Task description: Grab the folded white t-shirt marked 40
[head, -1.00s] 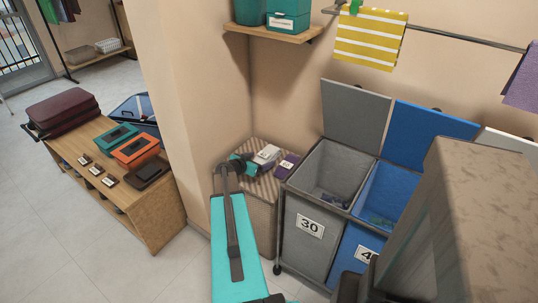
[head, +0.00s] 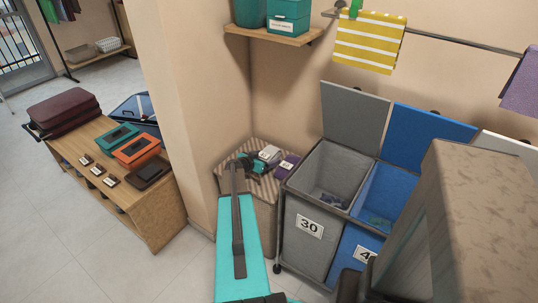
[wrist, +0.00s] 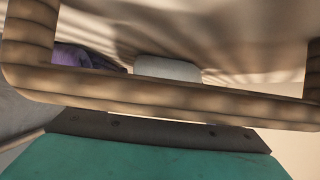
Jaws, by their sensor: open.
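A small white folded item (head: 270,152), which may be the t-shirt, lies on the striped hamper (head: 232,183) in the corner; its mark is too small to read. A purple folded item (head: 289,164) with a white label lies to its right. My gripper (head: 258,168) is open over the hamper top, close to the left of the white item; contact cannot be told. In the wrist view a white shape (wrist: 167,68) and a purple one (wrist: 75,56) show behind a brown bar. My fingertips are not clear there.
A grey bin (head: 305,250) marked 30 and a blue bin (head: 352,252) with a partly hidden number stand open right of the hamper. A wooden shelf (head: 280,33) hangs above. The wall corner (head: 165,110) is close on the left.

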